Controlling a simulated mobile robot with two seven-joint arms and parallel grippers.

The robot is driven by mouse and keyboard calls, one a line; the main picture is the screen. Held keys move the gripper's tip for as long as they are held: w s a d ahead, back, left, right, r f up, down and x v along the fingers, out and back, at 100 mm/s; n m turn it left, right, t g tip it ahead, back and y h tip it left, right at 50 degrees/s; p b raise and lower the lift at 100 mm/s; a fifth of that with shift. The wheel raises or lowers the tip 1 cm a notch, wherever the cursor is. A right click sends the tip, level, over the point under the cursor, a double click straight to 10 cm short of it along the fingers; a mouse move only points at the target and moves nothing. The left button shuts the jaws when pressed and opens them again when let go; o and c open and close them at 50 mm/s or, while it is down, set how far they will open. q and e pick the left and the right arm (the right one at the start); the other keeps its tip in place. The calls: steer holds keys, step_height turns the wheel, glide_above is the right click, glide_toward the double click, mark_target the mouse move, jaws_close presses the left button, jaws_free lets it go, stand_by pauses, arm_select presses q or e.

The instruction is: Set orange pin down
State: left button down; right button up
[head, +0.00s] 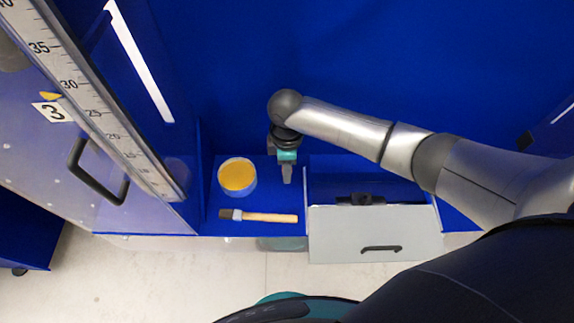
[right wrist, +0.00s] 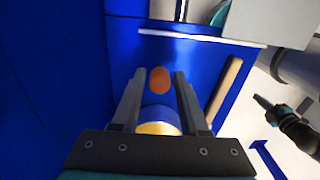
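The orange pin (right wrist: 160,80) is a small rounded orange piece over the blue surface in the right wrist view. It shows between the tips of my right gripper (right wrist: 159,73), with a gap on either side. The right gripper is open. In the head view the right gripper (head: 287,175) points down over the blue shelf (head: 255,202), right of a round container with yellow contents (head: 238,175). The pin cannot be made out in the head view. A dark and teal part at the right of the wrist view looks like my left gripper (right wrist: 265,104); its fingers are too small to read.
A brush with a wooden handle (head: 268,217) lies along the shelf's front edge. A grey drawer front (head: 375,233) with a black handle is right of it. A ruler (head: 108,115) and a panel with a black handle (head: 98,171) stand left.

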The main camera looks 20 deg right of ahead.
steer(key=shift+o, duration=0.9)
step_height(320, 180, up, 12)
steer(key=p, duration=0.2)
steer(key=shift+r+p, duration=0.2)
steer(key=shift+p, duration=0.1)
